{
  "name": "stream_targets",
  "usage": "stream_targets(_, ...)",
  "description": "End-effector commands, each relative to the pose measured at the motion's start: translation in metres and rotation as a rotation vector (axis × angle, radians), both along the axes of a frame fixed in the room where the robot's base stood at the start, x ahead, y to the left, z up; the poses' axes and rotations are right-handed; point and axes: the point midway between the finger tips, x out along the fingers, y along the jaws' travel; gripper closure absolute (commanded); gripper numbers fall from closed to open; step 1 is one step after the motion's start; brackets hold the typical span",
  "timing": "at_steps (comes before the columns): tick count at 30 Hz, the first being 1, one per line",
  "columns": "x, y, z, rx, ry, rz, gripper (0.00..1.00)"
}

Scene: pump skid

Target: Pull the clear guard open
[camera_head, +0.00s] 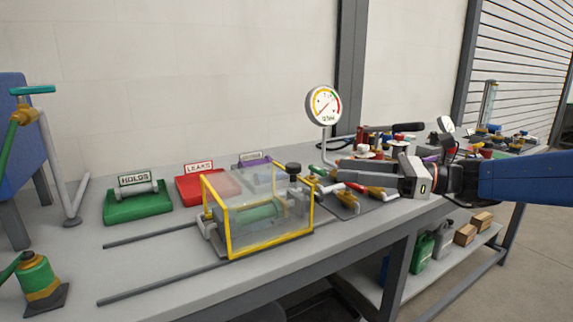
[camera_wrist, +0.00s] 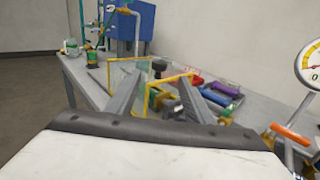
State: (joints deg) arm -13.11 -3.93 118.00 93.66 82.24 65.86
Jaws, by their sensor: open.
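The clear guard (camera_head: 268,218) is a see-through box with yellow edges on the grey bench. A green cylinder (camera_head: 248,215) shows inside it. A black knob (camera_head: 293,168) stands on its top right part. My gripper (camera_head: 342,173) is to the right of the guard, pointing left toward it, and looks apart from it. In the wrist view my two fingers (camera_wrist: 160,80) are spread and empty. The guard's yellow frame (camera_wrist: 180,77) and the black knob (camera_wrist: 159,66) show beyond and between them. My fingers hide part of the guard there.
Two dark rails (camera_head: 160,233) run left along the bench from the guard. A green tray (camera_head: 138,207) and a red tray (camera_head: 205,187) stand behind. A pressure gauge (camera_head: 323,105) rises behind my gripper. Brass valves (camera_head: 345,198) lie close below my fingers.

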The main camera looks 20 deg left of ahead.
Motion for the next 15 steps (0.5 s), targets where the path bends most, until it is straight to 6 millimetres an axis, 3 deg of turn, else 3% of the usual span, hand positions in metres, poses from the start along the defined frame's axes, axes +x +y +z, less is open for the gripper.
stream_targets(15,-0.007,0.067,0.0,-0.002,-0.002,0.003,0.52)
